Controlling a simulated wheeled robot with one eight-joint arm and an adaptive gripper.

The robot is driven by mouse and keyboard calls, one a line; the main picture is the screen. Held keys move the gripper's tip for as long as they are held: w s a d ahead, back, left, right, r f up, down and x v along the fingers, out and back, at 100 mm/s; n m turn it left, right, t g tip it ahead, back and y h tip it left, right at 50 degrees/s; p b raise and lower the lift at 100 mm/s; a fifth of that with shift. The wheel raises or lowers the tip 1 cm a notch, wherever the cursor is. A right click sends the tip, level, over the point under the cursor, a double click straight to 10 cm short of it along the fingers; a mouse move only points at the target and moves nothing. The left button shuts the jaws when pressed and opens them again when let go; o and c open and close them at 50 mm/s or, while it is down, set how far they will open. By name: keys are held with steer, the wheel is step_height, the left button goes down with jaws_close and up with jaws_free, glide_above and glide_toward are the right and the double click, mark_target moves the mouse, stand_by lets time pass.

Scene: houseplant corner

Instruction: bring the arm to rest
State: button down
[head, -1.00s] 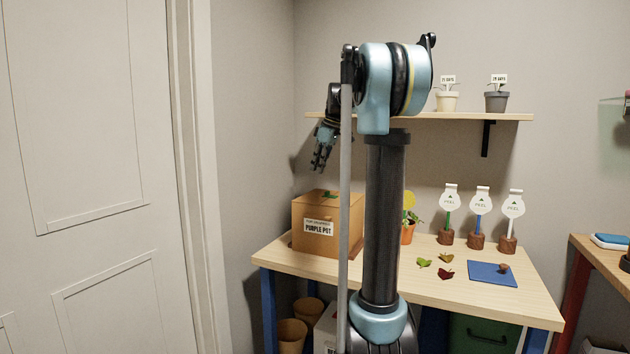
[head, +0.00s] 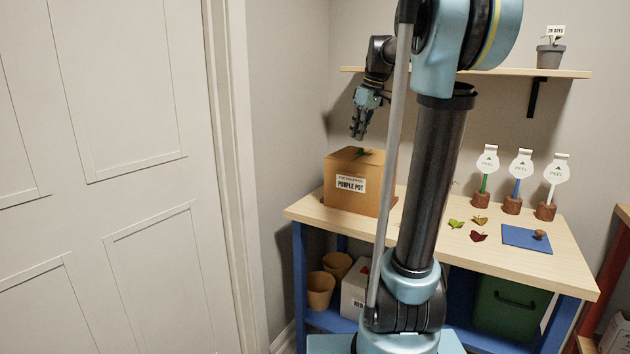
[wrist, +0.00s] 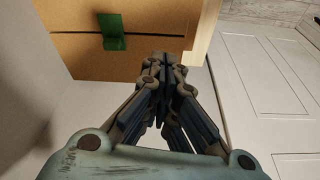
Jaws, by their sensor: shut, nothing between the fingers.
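My gripper (head: 360,124) hangs pointing down in the head view, above the tan cardboard box marked "PURPLE POT" (head: 343,199). Its fingers are shut with nothing between them. In the wrist view my gripper (wrist: 165,62) shows its fingers together, with the box top (wrist: 85,55) and a green piece (wrist: 112,30) beyond them. A visible gap separates the fingertips from the box in the head view. My arm column blocks part of the bench behind it.
The wooden bench (head: 440,256) holds leaves (head: 480,237), a blue mat (head: 524,240) and several "PEEL" tags in brown bases (head: 512,205). A shelf (head: 560,72) with a grey pot (head: 550,56) is above. A white door (head: 120,180) stands left; pots and boxes sit below the bench.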

steer(key=s+d+f+m+h, duration=0.2)
steer(key=s+f+m, duration=0.7)
steer(key=s+f, duration=2.1)
steer(key=shift+s+d+f+h, duration=0.15)
steer(key=shift+s+d+h, duration=0.3)
steer(key=shift+s, duration=0.8)
